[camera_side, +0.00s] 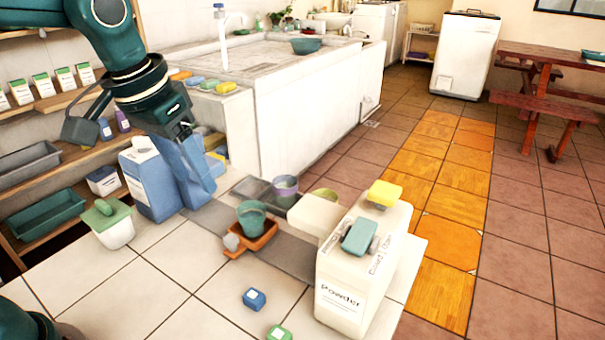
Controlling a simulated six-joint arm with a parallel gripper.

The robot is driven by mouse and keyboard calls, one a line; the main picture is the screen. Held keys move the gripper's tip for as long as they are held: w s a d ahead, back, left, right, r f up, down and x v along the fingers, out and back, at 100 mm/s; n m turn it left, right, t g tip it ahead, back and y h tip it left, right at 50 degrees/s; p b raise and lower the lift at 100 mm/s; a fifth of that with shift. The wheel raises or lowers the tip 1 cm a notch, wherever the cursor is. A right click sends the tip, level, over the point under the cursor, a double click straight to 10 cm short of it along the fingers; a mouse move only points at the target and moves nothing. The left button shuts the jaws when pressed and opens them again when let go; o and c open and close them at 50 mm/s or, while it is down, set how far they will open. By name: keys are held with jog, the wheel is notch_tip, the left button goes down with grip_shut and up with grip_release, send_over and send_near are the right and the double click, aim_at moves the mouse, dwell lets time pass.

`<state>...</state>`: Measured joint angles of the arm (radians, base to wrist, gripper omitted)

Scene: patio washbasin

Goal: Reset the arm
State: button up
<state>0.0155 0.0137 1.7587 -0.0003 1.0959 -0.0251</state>
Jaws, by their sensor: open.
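My arm comes in from the top left and my gripper (202,190) points down over the left part of the tiled counter (165,285). A blue container (147,185) with a white label stands beside and partly behind the fingers. I cannot tell whether the fingers touch it.
A white tub with a green lid (112,225) stands left of the gripper. A teal cup (252,217) sits in an orange tray (262,240). A large powder box (350,280) stands at right. Small blue (254,299) and green (279,333) blocks lie in front. Shelves (75,155) line the left wall.

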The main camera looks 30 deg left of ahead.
jog(key=s+f+t, duration=0.2)
jog(key=s, duration=1)
jog(key=shift+a+f, duration=0.15)
jog(key=shift+a, duration=0.1)
dwell(0.8)
